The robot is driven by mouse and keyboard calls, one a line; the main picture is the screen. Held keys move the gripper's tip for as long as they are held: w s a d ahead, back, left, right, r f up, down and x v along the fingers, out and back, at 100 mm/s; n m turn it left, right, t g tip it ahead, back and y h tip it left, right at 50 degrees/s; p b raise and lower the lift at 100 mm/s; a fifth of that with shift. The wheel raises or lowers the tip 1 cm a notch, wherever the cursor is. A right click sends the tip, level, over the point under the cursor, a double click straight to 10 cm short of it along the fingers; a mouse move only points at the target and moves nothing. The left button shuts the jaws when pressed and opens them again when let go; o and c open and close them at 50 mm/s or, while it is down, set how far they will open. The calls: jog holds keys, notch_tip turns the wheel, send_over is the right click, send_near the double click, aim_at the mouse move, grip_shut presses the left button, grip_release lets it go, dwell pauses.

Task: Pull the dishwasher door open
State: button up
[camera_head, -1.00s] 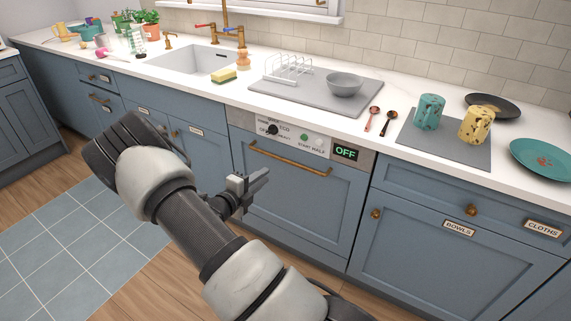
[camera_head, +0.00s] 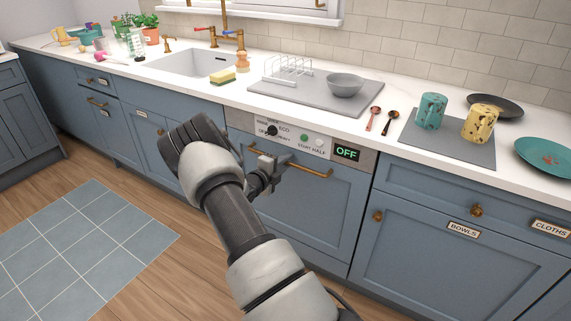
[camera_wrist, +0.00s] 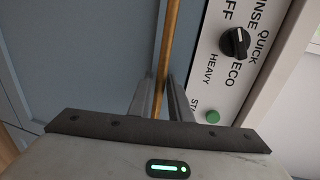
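The dishwasher door (camera_head: 302,203) is a blue panel, closed flush with the cabinets. Its brass bar handle (camera_head: 311,170) runs along the top of the door, under the control strip, where a display (camera_head: 346,153) reads OFF. My gripper (camera_head: 273,163) is at the left part of this handle. In the wrist view, the brass bar (camera_wrist: 170,35) passes between the two fingers of my gripper (camera_wrist: 162,90). The fingers look a little apart, with a narrow gap beside the bar. My forearm hides part of the door's left edge.
A control knob (camera_wrist: 234,42) and a green button (camera_wrist: 212,116) sit close to my gripper. The counter above holds a grey drainer tray (camera_head: 293,97) and two mugs on a mat. The wooden floor (camera_head: 150,268) in front is clear.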

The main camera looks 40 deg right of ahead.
jog(key=shift+c, duration=0.3)
grip_shut()
jog(key=shift+a, duration=0.1)
